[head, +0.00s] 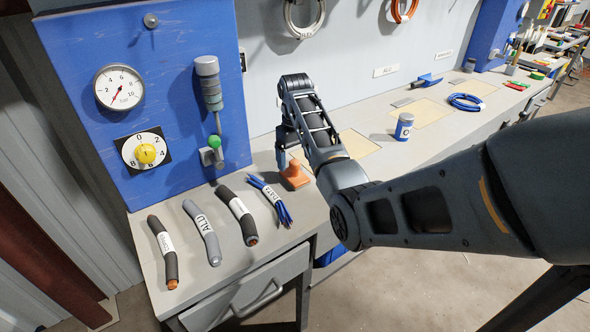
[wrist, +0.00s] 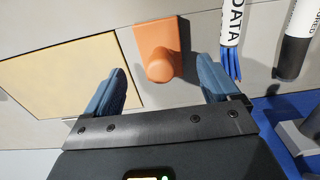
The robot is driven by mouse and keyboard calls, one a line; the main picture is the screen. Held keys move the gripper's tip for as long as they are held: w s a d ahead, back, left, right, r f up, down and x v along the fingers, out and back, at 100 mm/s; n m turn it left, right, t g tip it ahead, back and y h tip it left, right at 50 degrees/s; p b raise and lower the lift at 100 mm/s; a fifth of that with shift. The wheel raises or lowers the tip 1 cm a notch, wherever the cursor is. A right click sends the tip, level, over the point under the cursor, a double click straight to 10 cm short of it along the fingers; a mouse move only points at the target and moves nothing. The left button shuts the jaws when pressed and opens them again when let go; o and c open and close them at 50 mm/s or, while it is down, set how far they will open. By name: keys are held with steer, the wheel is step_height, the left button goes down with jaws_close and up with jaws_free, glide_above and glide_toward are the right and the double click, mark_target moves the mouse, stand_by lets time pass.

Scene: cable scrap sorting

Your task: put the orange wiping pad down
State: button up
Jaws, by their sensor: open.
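The orange wiping pad (head: 294,176) lies on the grey bench, just right of the blue cable bundle in the head view. In the wrist view the pad (wrist: 159,48) rests flat on the bench with its rounded knob towards me. My gripper (wrist: 165,82) is open, with one blue finger on each side of the pad's knob and gaps to both. In the head view my gripper (head: 284,150) hangs beside the pad, its fingers partly hidden by my wrist.
A DATA cable bundle (head: 270,200) lies close to the pad, with several thick cable pieces further left. A blue panel (head: 150,90) with gauge, dial and lever stands behind. Yellow-marked areas (head: 358,144) and a blue-white can (head: 404,126) lie to the right.

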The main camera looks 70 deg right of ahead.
mark_target(295, 162)
step_height(295, 162, up, 6)
steer(key=shift+r+p, duration=0.25)
steer(key=shift+p, duration=0.5)
